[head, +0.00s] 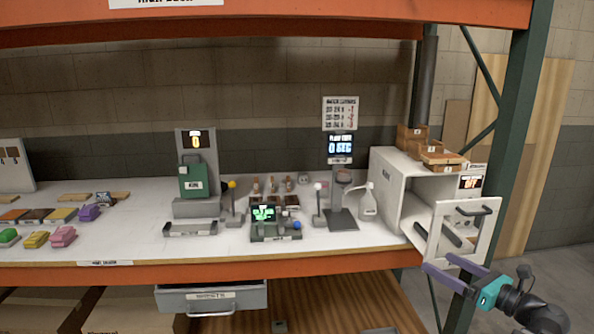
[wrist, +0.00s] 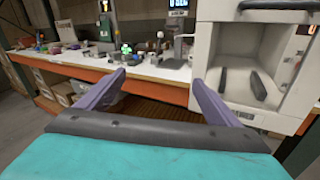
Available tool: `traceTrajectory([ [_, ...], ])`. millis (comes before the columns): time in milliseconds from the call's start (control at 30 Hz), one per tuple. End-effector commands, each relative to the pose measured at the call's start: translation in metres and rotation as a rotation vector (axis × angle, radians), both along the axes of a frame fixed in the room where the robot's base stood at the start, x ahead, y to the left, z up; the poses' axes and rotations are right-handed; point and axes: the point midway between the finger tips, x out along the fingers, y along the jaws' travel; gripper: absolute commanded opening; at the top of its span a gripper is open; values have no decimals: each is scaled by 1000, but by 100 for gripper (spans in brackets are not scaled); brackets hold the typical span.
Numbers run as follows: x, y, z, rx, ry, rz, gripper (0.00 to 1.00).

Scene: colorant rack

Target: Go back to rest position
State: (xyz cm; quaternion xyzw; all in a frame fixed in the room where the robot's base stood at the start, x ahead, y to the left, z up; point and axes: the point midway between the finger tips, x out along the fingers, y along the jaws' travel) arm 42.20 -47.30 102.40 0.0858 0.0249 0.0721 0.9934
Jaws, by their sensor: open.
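My gripper (head: 445,276) is in the lower right of the head view, in front of the shelf's front edge and just below the open door of the white kiln (head: 393,185). Its two purple fingers are spread apart with nothing between them. In the wrist view the gripper (wrist: 158,90) also shows open and empty, pointing at the bench. The kiln door (head: 467,232) stands open toward me, with a dark handle. In the head view the fingers overlap the door's lower edge; I cannot tell if they touch it.
The white bench (head: 130,235) carries a green machine (head: 193,180), a small green-screen device (head: 270,222), a spray bottle (head: 368,200) and several coloured blocks at left. An open drawer (head: 212,297) hangs below. A green rack post (head: 505,170) stands right of the kiln. Floor at far right is clear.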

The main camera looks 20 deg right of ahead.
Motion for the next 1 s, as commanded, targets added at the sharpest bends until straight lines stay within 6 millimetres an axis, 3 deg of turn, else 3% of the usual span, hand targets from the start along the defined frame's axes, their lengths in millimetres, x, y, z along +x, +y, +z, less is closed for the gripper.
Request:
traceTrajectory([
  [200, 51, 47, -40, 44, 50, 115, 86],
  [500, 106, 119, -99, 82, 143, 265, 86],
  [800, 144, 202, -163, 69, 249, 424, 86],
  [1000, 157, 261, -208, 34, 320, 538, 86],
])
